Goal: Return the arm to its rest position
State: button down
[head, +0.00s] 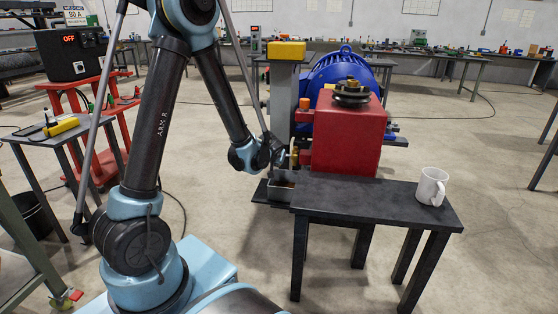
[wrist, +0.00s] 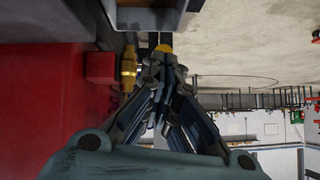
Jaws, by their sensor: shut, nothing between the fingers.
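My arm reaches from the lower left across the head view. My gripper (head: 280,150) is at its end, just left of the red housing (head: 348,132), above a small open metal box (head: 281,190) at the end of the dark table. In the wrist view my gripper (wrist: 162,62) has its fingers closed together, with nothing seen held. A brass fitting (wrist: 128,70) on the red housing (wrist: 50,90) is close beside the fingers. I cannot tell whether they touch it.
A blue motor (head: 345,68) stands behind the red housing. A white mug (head: 431,187) stands on the dark table (head: 385,200). A red cart (head: 95,130) with a black box and a side table (head: 45,138) are at left. Open floor lies to the right.

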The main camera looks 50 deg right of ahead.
jog(key=shift+s+a+r, duration=0.15)
jog(key=shift+s+a, duration=0.15)
jog(key=shift+a, duration=0.3)
jog(key=shift+s+a+r, duration=0.15)
jog(key=shift+s+a, duration=0.15)
jog(key=shift+a, duration=0.25)
jog(key=w+a+r+n+t+y, duration=0.1)
jog(key=w+a+r+n+y, duration=0.3)
jog(key=w+a, duration=1.15)
jog(key=w+a+r+n+y, duration=0.15)
jog(key=w+a, duration=0.25)
jog(key=a, duration=0.4)
jog(key=w+a+r+n+y, duration=0.1)
jog(key=w+a+r+n, duration=0.15)
jog(key=w+a, duration=0.4)
jog(key=s+a+r+n+g+y, duration=0.1)
jog(key=s+a+n, duration=0.1)
jog(key=a, duration=0.8)
jog(key=s+a+n+y, duration=0.1)
jog(key=s+a, duration=0.2)
jog(key=a, duration=0.8)
jog(key=s+a+f+n+g, duration=0.2)
jog(key=s+a+n, duration=0.2)
jog(key=s+a, duration=0.7)
jog(key=shift+s+f+g, duration=0.2)
jog(key=shift+s+g, duration=0.05)
jog(key=shift+g, duration=0.05)
